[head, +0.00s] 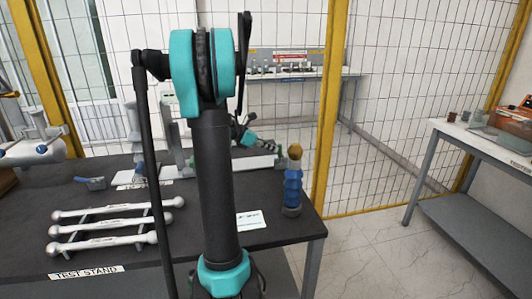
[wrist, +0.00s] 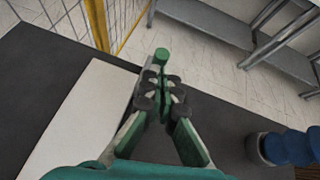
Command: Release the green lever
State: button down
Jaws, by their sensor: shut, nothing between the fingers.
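In the wrist view a green rod with a round end (wrist: 161,55), which looks like the green lever, shows just beyond my fingertips. My gripper (wrist: 161,88) is shut, its dark fingertips drawn together over the line of the rod. I cannot tell whether they touch it. Part of the rod is hidden by the fingers. In the head view my gripper (head: 247,138) is small and partly behind my arm, above the far part of the dark table, near a pale flat block (head: 255,163). The lever cannot be made out clearly there.
A blue bushing with a tan top (head: 292,185) stands at the table's right; its blue part shows in the wrist view (wrist: 288,148). White rods (head: 105,227) lie on a rack at left on the dark table (head: 275,228). A yellow-framed mesh fence (head: 327,120) stands behind.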

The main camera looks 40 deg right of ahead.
jog(key=shift+d+r+t+y, duration=0.15)
jog(key=shift+r+t+y, duration=0.2)
jog(key=shift+y, duration=0.35)
notch_tip(320, 180, up, 10)
dwell(0.4)
jog(key=shift+f, duration=0.1)
